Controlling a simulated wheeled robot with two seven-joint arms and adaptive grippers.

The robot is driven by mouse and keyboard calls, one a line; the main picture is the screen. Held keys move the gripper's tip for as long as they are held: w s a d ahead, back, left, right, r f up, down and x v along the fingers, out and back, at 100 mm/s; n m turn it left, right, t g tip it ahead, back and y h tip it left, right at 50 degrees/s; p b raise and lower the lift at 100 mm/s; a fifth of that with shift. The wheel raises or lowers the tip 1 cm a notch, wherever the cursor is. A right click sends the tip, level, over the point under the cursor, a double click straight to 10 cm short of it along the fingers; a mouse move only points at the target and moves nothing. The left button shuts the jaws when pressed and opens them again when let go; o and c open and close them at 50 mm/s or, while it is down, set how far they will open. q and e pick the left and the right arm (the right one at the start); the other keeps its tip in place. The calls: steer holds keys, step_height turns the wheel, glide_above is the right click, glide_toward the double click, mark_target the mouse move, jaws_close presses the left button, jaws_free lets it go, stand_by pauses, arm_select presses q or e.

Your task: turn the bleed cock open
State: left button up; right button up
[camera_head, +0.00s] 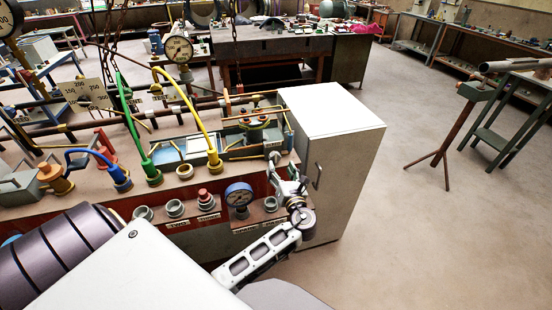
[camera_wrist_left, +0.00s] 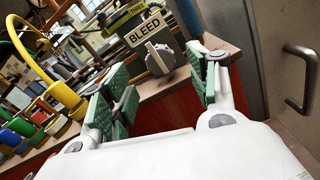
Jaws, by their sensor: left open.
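The bleed cock (camera_wrist_left: 158,60) shows in the left wrist view as a grey fitting just below a white BLEED label (camera_wrist_left: 147,30). It sits at the edge of the bench top. My left gripper (camera_wrist_left: 160,82) is open, with its green-padded fingers apart. The cock appears in the gap between the fingers, a little beyond them, and no contact shows. In the head view my left gripper (camera_head: 287,182) is at the right end of the bench, just in front of the small grey cock (camera_head: 273,157). My right gripper is not in view.
A grey cabinet (camera_head: 338,150) with a handle stands close on the right of my left gripper. Yellow (camera_head: 212,165) and green (camera_head: 153,175) hose fittings stand to the left on the bench.

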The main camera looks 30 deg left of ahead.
mark_target(276, 159)
arm_select(q)
steer(key=x, duration=0.4)
steer(key=shift+w+a, duration=0.65)
steer(key=shift+a, duration=0.1)
steer(key=shift+w+a, duration=0.2)
steer(key=shift+a, duration=0.05)
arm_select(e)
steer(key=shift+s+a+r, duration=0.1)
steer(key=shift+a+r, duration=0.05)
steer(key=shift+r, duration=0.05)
arm_select(q)
steer(key=c, duration=0.8)
steer(key=shift+c, duration=1)
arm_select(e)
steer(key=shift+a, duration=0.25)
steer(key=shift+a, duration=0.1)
